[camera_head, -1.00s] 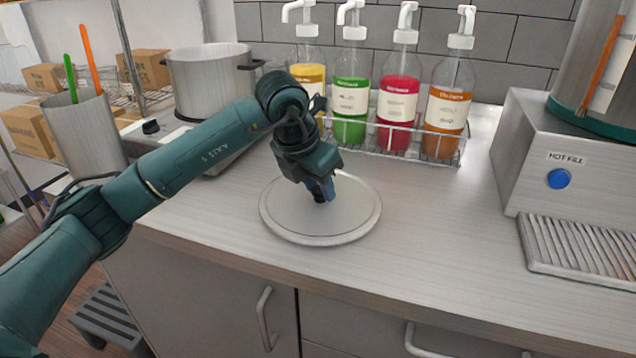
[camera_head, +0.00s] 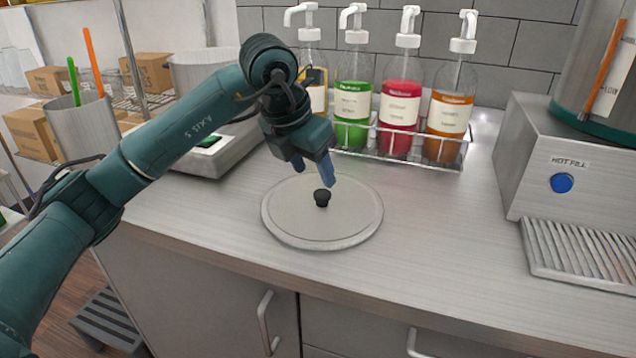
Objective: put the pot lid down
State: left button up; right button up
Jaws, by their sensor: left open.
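The pot lid (camera_head: 345,226) is a round grey disc with a black knob (camera_head: 322,198) in its middle. It lies flat on the counter, knob up. My left gripper (camera_head: 314,174) is open just above and slightly left of the knob, with its blue-tipped fingers apart from it. The pot (camera_head: 196,70) stands at the back left, on or behind a low appliance, partly hidden by my left arm. My right gripper is not in view.
Several pump bottles stand in a wire rack (camera_head: 400,143) behind the lid. A hot-fill machine (camera_head: 545,160) with a drip grate (camera_head: 585,250) is on the right. A metal container (camera_head: 85,130) with colored sticks is at left. The counter (camera_head: 450,220) right of the lid is clear.

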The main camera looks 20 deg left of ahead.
pick_arm(q)
jog(key=v, duration=0.6)
jog(key=shift+r, duration=0.1)
